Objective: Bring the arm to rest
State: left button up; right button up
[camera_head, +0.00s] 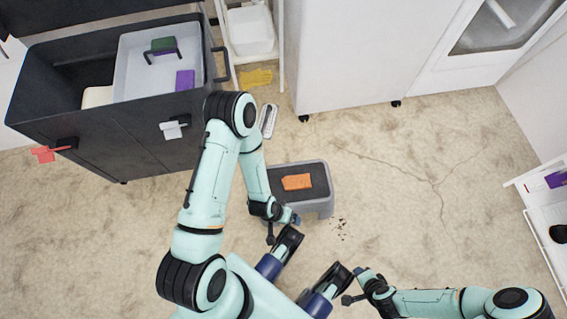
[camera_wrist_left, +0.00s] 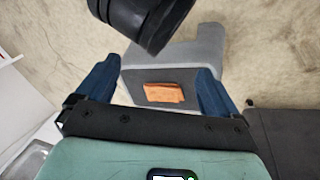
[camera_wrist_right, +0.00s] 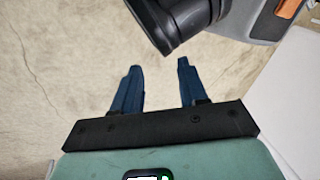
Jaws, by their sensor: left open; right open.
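My left gripper (camera_head: 281,228) is open with nothing held, just in front of the grey step stool (camera_head: 325,207). In the left wrist view its two blue fingers (camera_wrist_left: 157,66) are spread wide, and the stool shows beyond them. My right gripper (camera_head: 358,287) is open and empty over bare floor. In the right wrist view its blue fingers (camera_wrist_right: 159,64) are closer together, with floor between them. The left arm is bent sharply at the elbow, and the right arm reaches in from the lower right.
A dark cabinet (camera_head: 80,153) with an open top holding a white bin (camera_head: 136,78) stands at left. A white unit (camera_head: 365,55) stands behind. White shelving (camera_head: 541,226) is at right. The floor between is mostly clear.

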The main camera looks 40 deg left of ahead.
pick_arm(q)
jog(key=s+d+r+g+p, duration=0.1)
jog(key=s+d+r+p, duration=0.1)
jog(key=r+p, duration=0.7)
jog(key=s+d+r+g+h+p, duration=0.1)
jog(key=s+r+g+p, duration=0.1)
jog(key=s+r+p, duration=0.3)
jog(key=shift+s+d+r+m+p, duration=0.25)
jog(key=shift+d+r+m+p, duration=0.15)
jog(key=shift+r+p, duration=2.05)
pick_arm(e)
jog(key=s+a+r+g, duration=0.1)
jog(key=s+a+r, duration=0.1)
jog(key=r, duration=0.7)
jog(key=s+a+r+g+y, duration=0.1)
jog(key=s+r, duration=0.4)
jog(key=r, duration=0.5)
jog(key=shift+s+a+n+g, duration=0.25)
jog(key=shift+a+n+g, duration=0.15)
jog(key=shift+g, duration=0.3)
